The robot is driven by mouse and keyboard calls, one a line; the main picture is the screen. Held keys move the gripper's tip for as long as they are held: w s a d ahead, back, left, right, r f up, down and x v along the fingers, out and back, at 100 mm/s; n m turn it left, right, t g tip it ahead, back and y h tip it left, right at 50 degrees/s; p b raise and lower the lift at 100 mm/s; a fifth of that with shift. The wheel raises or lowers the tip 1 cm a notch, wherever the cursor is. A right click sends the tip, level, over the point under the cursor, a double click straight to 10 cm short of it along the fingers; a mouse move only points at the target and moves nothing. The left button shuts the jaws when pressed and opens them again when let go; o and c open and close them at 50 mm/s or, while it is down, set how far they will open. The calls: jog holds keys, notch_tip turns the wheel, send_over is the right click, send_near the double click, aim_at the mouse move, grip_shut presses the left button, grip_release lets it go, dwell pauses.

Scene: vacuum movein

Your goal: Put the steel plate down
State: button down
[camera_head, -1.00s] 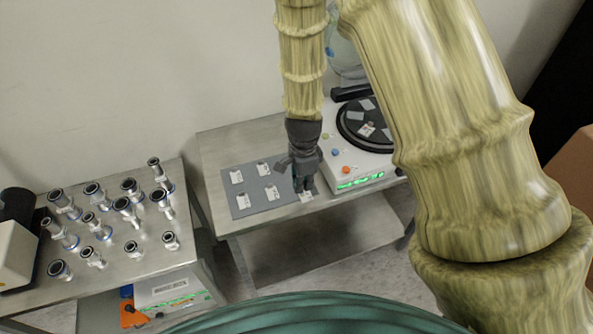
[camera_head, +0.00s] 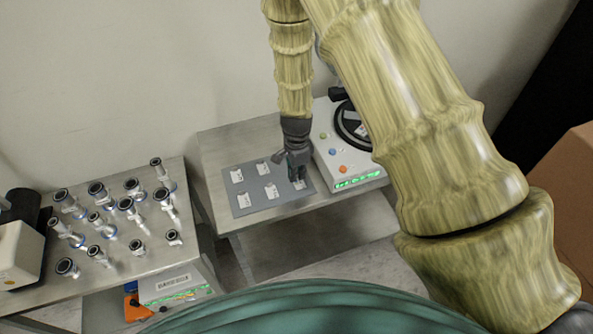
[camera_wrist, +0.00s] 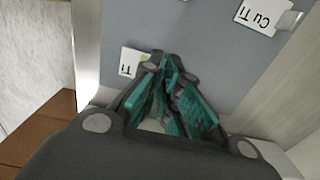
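A grey mat (camera_head: 255,206) lies on the steel table and bears several small pieces with white labels. My gripper (camera_head: 297,178) points down low over the mat's right front part, close to a white-labelled piece (camera_head: 299,185). In the wrist view my gripper (camera_wrist: 167,66) shows teal finger pads that converge towards the tips. A label reading "Ti" (camera_wrist: 128,62) is just left of the fingertips, and one reading "Cu Ti" (camera_wrist: 260,17) is at the upper right. I cannot make out the steel plate itself; the fingers hide anything between their tips.
A white device (camera_head: 345,170) with coloured buttons and a black round disc (camera_head: 347,120) stands right of the mat. A lower steel table (camera_head: 115,262) at left bears several upright metal fittings. A brown box (camera_head: 577,205) stands at the far right.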

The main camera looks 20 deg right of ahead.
jog(key=shift+f, duration=0.25)
jog(key=c, duration=1.6)
grip_release()
jog(key=shift+c, duration=0.2)
jog(key=shift+r, duration=0.15)
notch_tip(320, 180, up, 12)
jog(key=b, duration=0.3)
jog(key=shift+b, duration=0.35)
